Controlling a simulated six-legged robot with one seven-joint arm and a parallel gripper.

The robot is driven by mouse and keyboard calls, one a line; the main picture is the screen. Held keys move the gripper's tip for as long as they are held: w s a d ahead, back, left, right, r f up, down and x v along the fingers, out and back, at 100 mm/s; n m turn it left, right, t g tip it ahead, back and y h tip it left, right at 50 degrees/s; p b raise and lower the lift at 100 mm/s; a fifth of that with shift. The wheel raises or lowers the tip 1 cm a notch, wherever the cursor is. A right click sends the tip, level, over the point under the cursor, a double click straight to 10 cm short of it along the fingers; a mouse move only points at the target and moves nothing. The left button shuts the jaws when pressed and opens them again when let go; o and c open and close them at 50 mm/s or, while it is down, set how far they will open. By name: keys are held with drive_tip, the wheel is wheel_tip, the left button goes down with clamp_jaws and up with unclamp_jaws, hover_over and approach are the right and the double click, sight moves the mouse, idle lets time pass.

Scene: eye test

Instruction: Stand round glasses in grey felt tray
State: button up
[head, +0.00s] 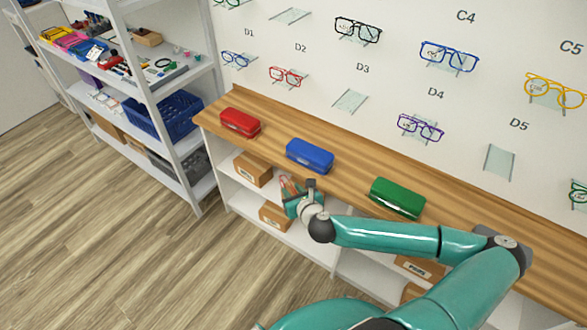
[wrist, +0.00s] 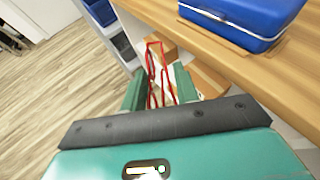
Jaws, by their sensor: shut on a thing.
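My gripper (head: 290,192) is in front of the wooden counter's front edge, below the blue case. In the wrist view my gripper (wrist: 160,90) is shut on red-framed glasses (wrist: 151,64), which stick out past the fingertips. Their lens shape is hard to tell at this angle. No other grey tray is clear.
Red (head: 240,122), blue (head: 309,155) and green (head: 396,198) cases stand along the counter (head: 350,178). Cardboard boxes (head: 253,169) sit on shelves below. A shelving unit with a blue basket (head: 165,115) stands left. Floor at left is clear.

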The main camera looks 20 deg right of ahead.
drive_tip(key=w+a+f+m+h, duration=0.1)
drive_tip(key=a+f, duration=0.2)
drive_tip(key=f, duration=0.1)
drive_tip(key=shift+w+a+f, duration=0.25)
drive_tip(key=shift+w+f, duration=0.05)
drive_tip(key=shift+f, duration=0.1)
